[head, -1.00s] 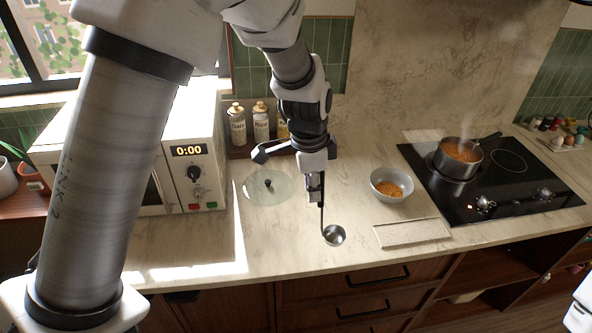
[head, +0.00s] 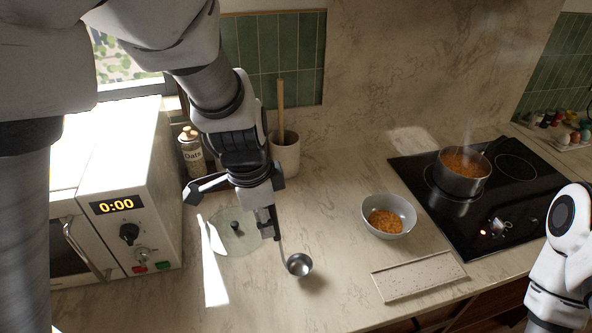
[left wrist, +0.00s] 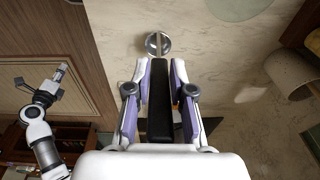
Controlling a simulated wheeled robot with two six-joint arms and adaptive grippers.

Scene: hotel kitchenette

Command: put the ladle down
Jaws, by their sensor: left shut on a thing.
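My left gripper (head: 270,222) is shut on the ladle, pointing down over the counter. The ladle's round metal bowl (head: 299,265) hangs below the fingers, apparently just above the counter; its height is hard to tell. In the left wrist view the ladle's bowl (left wrist: 158,44) shows beyond the fingertips. A flat speckled rectangular rest (head: 418,277) lies empty on the counter, to the right of the ladle. My right gripper (left wrist: 52,85) shows at the left of the left wrist view, away from the ladle; its jaw opening is unclear.
A white bowl of orange food (head: 400,207) stands behind the rest. A steaming pot (head: 462,180) sits on the black cooktop (head: 455,215). A glass lid (head: 228,240) lies beside my left gripper, near the microwave (head: 140,205). A utensil crock (head: 286,155) stands behind.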

